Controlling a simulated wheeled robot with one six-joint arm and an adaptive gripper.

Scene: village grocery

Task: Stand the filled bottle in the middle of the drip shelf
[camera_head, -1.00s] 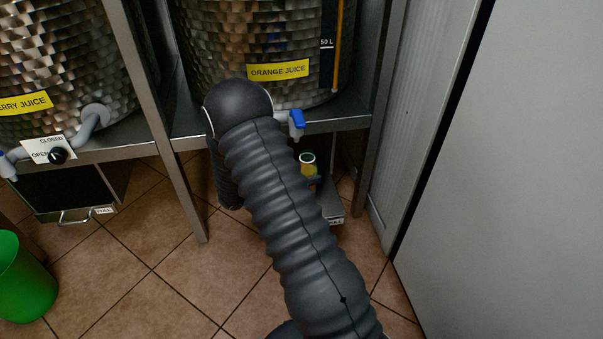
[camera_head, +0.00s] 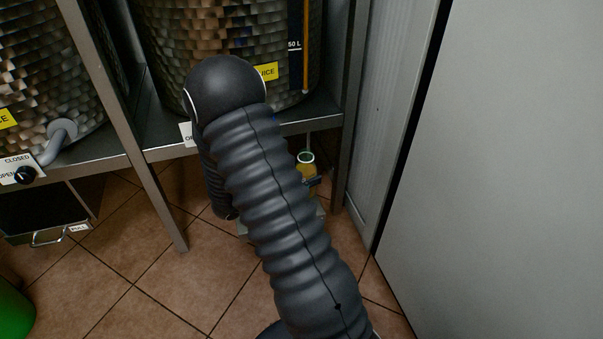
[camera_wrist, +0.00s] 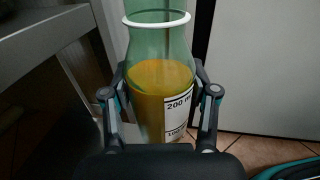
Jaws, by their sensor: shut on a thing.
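The bottle (camera_head: 306,168) is greenish glass with a pale rim and holds yellow-orange juice. It shows just right of my arm, below the orange juice tank, in the head view. In the wrist view the bottle (camera_wrist: 160,85) looks upright, with a white 200 ml scale label. My gripper (camera_wrist: 160,92) is shut on its body, one finger on each side. What looks like the drip shelf (camera_head: 243,230) is low under the tank, largely hidden behind my arm. I cannot tell whether the bottle's base touches it.
The tank stand's metal ledge (camera_head: 312,112) is above the bottle, with a post (camera_head: 350,120) to its right. A large pale panel (camera_head: 500,170) closes off the right. Another pull-out unit (camera_head: 45,215) is at left, and a green bin (camera_head: 12,312) at lower left. Tiled floor between is clear.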

